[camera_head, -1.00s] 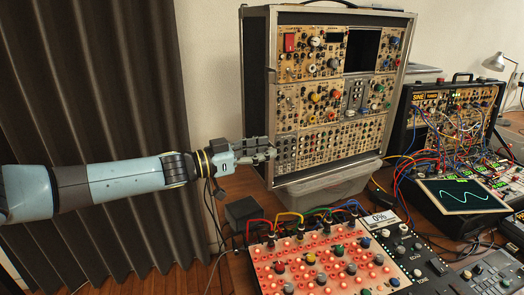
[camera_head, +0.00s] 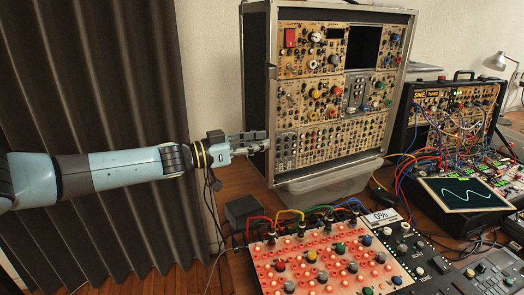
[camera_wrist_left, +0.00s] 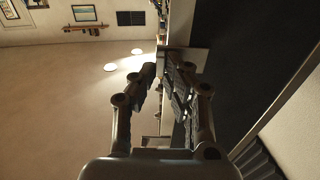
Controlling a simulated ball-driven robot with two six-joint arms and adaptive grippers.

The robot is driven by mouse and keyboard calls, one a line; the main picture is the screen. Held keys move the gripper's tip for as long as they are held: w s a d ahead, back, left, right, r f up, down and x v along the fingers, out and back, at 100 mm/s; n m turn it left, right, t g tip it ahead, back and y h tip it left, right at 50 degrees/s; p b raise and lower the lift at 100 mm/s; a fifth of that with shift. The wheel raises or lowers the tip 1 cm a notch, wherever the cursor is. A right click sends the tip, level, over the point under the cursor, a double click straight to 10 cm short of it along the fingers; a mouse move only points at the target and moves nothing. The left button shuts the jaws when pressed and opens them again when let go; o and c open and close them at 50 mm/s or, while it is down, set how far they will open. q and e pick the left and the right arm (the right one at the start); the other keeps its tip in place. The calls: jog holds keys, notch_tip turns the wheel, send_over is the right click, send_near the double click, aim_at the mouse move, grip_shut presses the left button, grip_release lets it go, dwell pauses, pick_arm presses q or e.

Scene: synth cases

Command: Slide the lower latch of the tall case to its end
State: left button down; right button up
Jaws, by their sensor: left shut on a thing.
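The tall case (camera_head: 256,45) stands at the back, its front full of tan modules with knobs. My left gripper (camera_head: 266,144) reaches in from the left to the lower part of the case's left front edge. It is shut on the lower latch, which the fingers mostly hide. In the left wrist view my left gripper (camera_wrist_left: 162,75) has its fingers close together beside the case's dark side panel (camera_wrist_left: 232,50); the latch between them cannot be made out clearly. My right gripper is not in view.
A clear plastic bin (camera_head: 325,186) sits under the case. A red-lit panel (camera_head: 325,262) with cables lies in front. A smaller patched synth (camera_head: 450,105) and a screen with a wave (camera_head: 462,193) stand at the right. A dark curtain (camera_head: 90,80) hangs at the left.

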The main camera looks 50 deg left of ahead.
pick_arm(q)
jog(key=shift+a+r, duration=0.1)
jog(key=c, duration=1.4)
grip_release()
jog(key=shift+a, duration=0.2)
jog(key=shift+c, duration=0.2)
jog(key=shift+o, duration=0.2)
jog(key=shift+d, duration=0.1)
jog(key=v, duration=1.2)
